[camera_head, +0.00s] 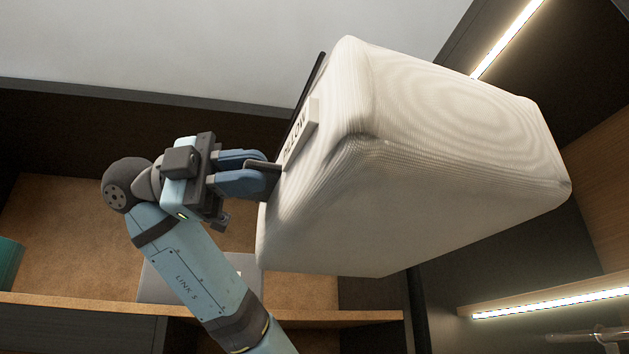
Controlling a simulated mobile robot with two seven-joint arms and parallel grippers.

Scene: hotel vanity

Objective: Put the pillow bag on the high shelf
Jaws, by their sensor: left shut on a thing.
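The pillow bag (440,170) is a large, white, boxy bag with a label that reads in part "PILLOW". It is held up in the air, tilted, in the middle and right of the head view. My left gripper (272,175) is shut on a dark handle at the bag's left side, beside the label. The bag hides much of the space behind it. A wooden shelf (60,303) runs along the lower left, behind my left arm. My right gripper is not in view.
A grey flat object (155,283) and a teal object (9,262) stand on the left shelf. A lit shelf edge (550,303) is at the lower right, and another light strip (508,38) is at the upper right. A dark vertical post (417,315) stands below the bag.

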